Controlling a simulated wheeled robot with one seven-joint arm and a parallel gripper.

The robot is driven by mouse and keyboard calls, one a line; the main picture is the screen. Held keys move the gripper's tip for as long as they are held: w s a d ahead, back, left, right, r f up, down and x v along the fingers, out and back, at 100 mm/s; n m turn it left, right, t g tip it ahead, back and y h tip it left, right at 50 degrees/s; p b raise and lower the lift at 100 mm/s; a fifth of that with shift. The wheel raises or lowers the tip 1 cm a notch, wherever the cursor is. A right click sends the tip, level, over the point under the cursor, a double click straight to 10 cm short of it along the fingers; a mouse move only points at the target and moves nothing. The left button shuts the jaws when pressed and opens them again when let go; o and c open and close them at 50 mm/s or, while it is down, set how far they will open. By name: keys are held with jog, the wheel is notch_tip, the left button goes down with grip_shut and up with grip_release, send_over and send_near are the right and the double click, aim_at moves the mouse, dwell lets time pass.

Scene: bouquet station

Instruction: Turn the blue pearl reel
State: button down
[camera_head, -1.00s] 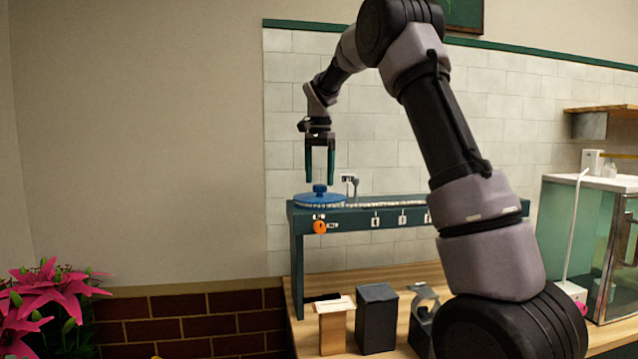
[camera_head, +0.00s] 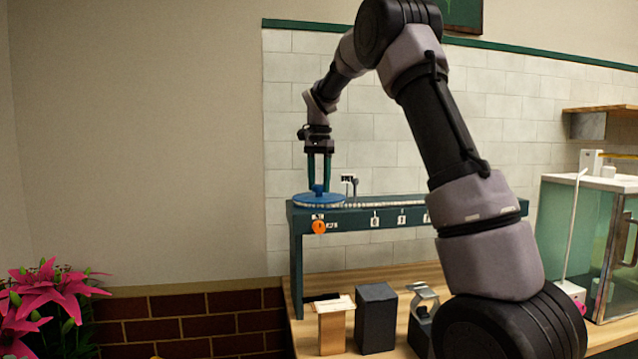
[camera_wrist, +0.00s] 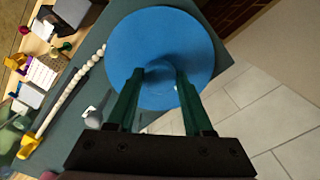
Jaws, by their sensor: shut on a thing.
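The blue pearl reel (camera_head: 306,199) is a flat round disc with a raised knob in its middle, on the left end of a dark green raised shelf (camera_head: 297,222). My gripper (camera_head: 319,184) points straight down over it with its green fingers shut on the knob. In the wrist view the reel (camera_wrist: 125,50) fills the top middle, and the fingers of my gripper (camera_wrist: 163,78) stand on both sides of the knob. A string of white pearls (camera_wrist: 72,85) runs from the reel's side along the shelf.
An orange round piece (camera_head: 319,227) sits on the shelf's front, beside small white labels. A wooden block (camera_head: 332,325) and a dark box (camera_head: 376,318) stand on the table below. A glass tank (camera_head: 570,235) stands at right. Pink flowers (camera_head: 40,290) are at lower left.

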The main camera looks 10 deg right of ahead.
jog(key=shift+m, duration=0.3)
jog(key=m, duration=0.9)
jog(key=shift+m, duration=0.4)
jog(key=m, duration=0.4)
jog(key=shift+w+m, duration=0.1)
jog(key=shift+m, duration=0.2)
jog(key=m, duration=0.4)
jog(key=shift+r+m, duration=0.1)
jog(key=shift+m, duration=0.2)
jog(key=shift+c, duration=1.5)
grip_release()
